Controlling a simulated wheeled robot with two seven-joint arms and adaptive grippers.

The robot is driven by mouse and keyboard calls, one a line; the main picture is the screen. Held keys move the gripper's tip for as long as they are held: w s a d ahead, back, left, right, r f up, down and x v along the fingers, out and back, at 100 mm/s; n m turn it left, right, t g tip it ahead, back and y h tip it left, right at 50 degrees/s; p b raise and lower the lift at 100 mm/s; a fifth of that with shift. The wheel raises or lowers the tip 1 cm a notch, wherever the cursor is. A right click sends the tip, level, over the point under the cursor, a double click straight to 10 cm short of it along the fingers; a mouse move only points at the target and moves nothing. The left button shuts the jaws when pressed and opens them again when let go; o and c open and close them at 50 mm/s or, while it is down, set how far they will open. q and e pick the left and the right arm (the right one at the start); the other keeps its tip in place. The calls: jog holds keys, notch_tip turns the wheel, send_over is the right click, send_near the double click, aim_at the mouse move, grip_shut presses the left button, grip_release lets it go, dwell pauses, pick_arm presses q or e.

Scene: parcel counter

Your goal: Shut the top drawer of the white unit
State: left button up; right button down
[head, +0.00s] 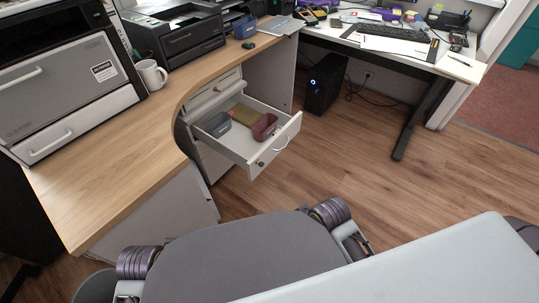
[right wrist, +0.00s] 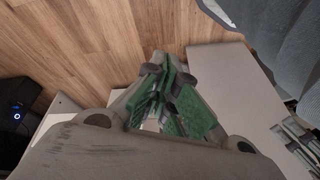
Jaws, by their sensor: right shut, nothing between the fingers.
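The white unit (head: 228,74) stands under the wooden counter in the head view. One of its drawers (head: 243,158) is pulled far out, its front facing lower right with a curved handle and a lock. Inside lie a grey bin (head: 213,124), a dark red bin (head: 265,127) and a flat brownish item (head: 243,116). My right gripper (right wrist: 160,94) is shut and empty in the right wrist view, with green finger pads, over the wood floor. It is hidden in the head view. My left gripper is in neither view.
A black computer tower (head: 325,82) stands on the floor behind the drawer; it also shows at the left of the right wrist view (right wrist: 14,118). A white desk (head: 455,66) is at the back right. The wood floor (head: 400,190) right of the drawer is clear.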

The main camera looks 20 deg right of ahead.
jog(key=w+d+r+n+t+h, duration=0.2)
jog(key=w+d+r+n, duration=0.15)
jog(key=w, duration=0.55)
jog(key=w+d+f+m+t+y, duration=0.1)
jog(key=w+d+f+m+t, duration=0.1)
jog(key=w+d+f, duration=0.5)
jog(key=w+d+f+m+t+y, duration=0.1)
jog(key=w+d+f+m+y, duration=0.15)
jog(key=d+f, duration=0.4)
jog(key=w+a+r+m+t+y, duration=0.2)
jog(key=a+r+m+t+y, duration=0.3)
jog(key=r+m, duration=0.5)
jog(key=a+m+y, duration=0.2)
jog(key=shift+a+t+y, duration=0.2)
jog(key=shift+t+y, duration=0.1)
jog(key=shift+y, duration=0.05)
dwell(0.5)
